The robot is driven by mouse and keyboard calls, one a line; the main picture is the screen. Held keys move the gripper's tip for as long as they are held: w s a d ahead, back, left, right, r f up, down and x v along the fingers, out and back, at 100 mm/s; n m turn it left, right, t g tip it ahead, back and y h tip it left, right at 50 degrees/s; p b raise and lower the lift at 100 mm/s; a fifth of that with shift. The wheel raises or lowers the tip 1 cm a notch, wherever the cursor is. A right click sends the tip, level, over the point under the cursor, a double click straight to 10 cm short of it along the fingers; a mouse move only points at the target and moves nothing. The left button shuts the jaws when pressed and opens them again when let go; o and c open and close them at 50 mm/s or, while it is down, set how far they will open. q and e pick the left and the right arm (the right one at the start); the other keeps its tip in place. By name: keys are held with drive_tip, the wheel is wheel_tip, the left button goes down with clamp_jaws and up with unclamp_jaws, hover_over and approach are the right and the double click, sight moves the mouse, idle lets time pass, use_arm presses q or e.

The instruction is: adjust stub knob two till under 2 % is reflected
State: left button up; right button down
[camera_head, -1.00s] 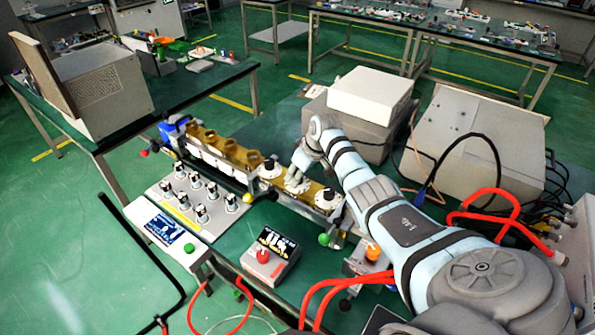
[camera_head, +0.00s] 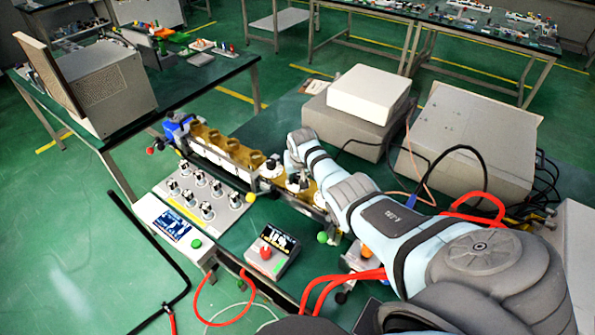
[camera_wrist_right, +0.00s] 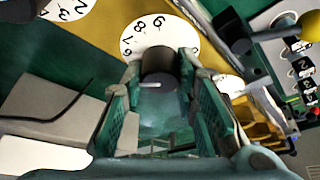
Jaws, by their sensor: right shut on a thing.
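Three white-dialled stub knobs sit in a row on the brass waveguide (camera_head: 315,192). The middle dial (camera_head: 299,182) is partly hidden by my right gripper (camera_head: 292,166). In the right wrist view, that dial (camera_wrist_right: 183,40) shows figures around a black knob (camera_wrist_right: 158,66). The fingers of my right gripper (camera_wrist_right: 160,88) stand on both sides of this knob, shut on it. One neighbouring dial (camera_head: 271,168) shows to the left in the head view, and the other (camera_head: 321,200) shows partly to the right. A small meter box (camera_head: 270,253) has a lit screen too small to read. My left gripper is out of view.
A panel of several small knobs (camera_head: 203,195) and a display box with a green button (camera_head: 172,226) stand left of the waveguide. Grey and white boxes (camera_head: 369,94) stand behind. Red cables (camera_head: 335,278) cross the front right, near my right arm.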

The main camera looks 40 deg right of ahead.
drive_tip(key=shift+m, duration=0.3)
drive_tip(key=c, duration=1.3)
unclamp_jaws()
drive_tip(key=shift+r, duration=0.45)
drive_tip(key=v, duration=1.1)
drive_tip(key=shift+s+a, duration=0.1)
drive_tip(key=shift+a, duration=0.1)
